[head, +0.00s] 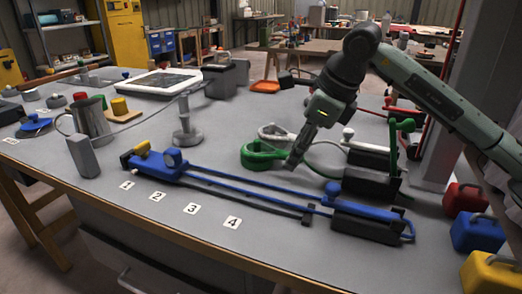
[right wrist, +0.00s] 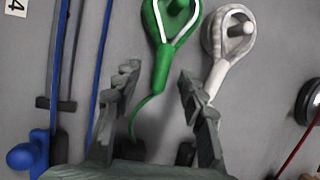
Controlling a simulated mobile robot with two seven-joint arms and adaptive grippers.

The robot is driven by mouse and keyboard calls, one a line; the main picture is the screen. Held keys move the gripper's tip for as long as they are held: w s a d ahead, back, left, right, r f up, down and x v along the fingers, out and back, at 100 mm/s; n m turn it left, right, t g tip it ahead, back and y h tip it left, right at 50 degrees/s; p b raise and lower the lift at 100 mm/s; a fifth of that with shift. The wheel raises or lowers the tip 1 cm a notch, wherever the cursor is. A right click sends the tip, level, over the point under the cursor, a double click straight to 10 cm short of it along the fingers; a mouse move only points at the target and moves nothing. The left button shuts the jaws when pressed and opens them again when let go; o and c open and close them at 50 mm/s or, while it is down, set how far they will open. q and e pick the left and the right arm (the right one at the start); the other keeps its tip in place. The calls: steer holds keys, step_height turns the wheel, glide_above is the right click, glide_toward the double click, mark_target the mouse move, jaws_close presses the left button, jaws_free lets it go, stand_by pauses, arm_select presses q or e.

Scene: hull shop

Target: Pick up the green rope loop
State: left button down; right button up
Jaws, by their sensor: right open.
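The green rope loop (head: 256,160) lies on the grey bench near the middle of the head view. In the right wrist view the green loop (right wrist: 163,66) sits around a short peg, with a thin green tail trailing down between my fingers. My right gripper (head: 293,161) is open and empty, low beside the right side of the loop. In the right wrist view its fingertips (right wrist: 159,78) stand apart on either side of the loop's narrow end; I cannot tell whether they touch it. My left gripper is not in view.
A white rope loop (head: 272,133) lies just behind the green one. A long blue tool (head: 230,183) lies in front, above numbered tags. Black blocks (head: 368,183) stand to the right. A grey stand (head: 187,135) is to the left.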

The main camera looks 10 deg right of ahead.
jaws_close()
steer(key=shift+r, duration=0.1)
steer(key=shift+r, duration=0.4)
steer(key=s+a+r, duration=0.7)
steer(key=a+r, duration=0.2)
steer(key=r, duration=0.1)
steer(key=shift+a, duration=0.15)
